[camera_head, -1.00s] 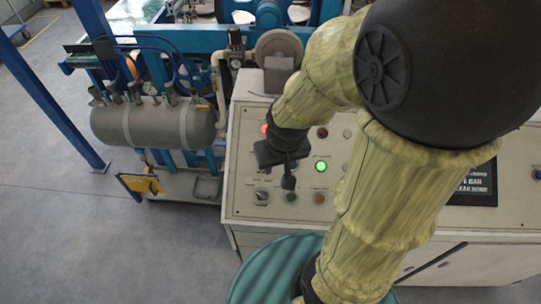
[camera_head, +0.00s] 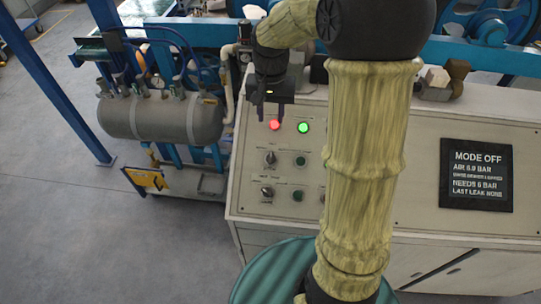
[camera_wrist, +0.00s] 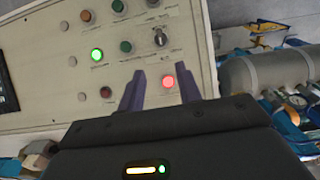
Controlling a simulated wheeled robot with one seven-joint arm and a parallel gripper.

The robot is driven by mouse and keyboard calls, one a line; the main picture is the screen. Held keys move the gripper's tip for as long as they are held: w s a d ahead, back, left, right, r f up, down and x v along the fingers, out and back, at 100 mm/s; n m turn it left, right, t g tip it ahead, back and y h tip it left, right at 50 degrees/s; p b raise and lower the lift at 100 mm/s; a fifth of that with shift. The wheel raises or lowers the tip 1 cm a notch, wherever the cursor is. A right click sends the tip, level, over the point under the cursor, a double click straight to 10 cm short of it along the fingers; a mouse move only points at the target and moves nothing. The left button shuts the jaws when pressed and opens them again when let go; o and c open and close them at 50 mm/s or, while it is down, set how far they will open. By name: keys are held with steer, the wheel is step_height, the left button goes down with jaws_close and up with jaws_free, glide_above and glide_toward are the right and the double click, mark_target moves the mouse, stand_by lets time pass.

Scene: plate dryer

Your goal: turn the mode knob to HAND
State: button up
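Two black rotary knobs are on the left of the sloped control panel (camera_head: 420,170): an upper knob (camera_head: 270,158) and a lower knob (camera_head: 267,191). Their labels are too small to read, so I cannot tell which is the mode knob. The panel's display (camera_head: 477,175) reads "MODE OFF". My gripper (camera_head: 268,116) is above the upper knob in the head view, near the lit red lamp (camera_head: 275,125). In the wrist view my gripper (camera_wrist: 161,84) has its fingers apart with nothing between them; the red lamp shows beyond. A knob (camera_wrist: 160,37) shows past the fingertips, apart from them.
A lit green lamp (camera_head: 303,127) is right of the red one. Dark green buttons (camera_head: 300,160) sit beside the knobs. A grey tank (camera_head: 160,120) with blue hoses stands left of the panel. Blue machinery is behind it. Open floor (camera_head: 110,235) lies at the lower left.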

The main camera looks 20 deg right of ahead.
mark_target(270, 157)
steer(key=shift+w+r, duration=0.1)
steer(key=shift+w, duration=0.1)
step_height(270, 157, down, 18)
steer(key=p, duration=0.2)
steer(key=shift+r+p, duration=0.25)
steer(key=shift+p, duration=0.1)
stand_by(0.3)
jaws_close()
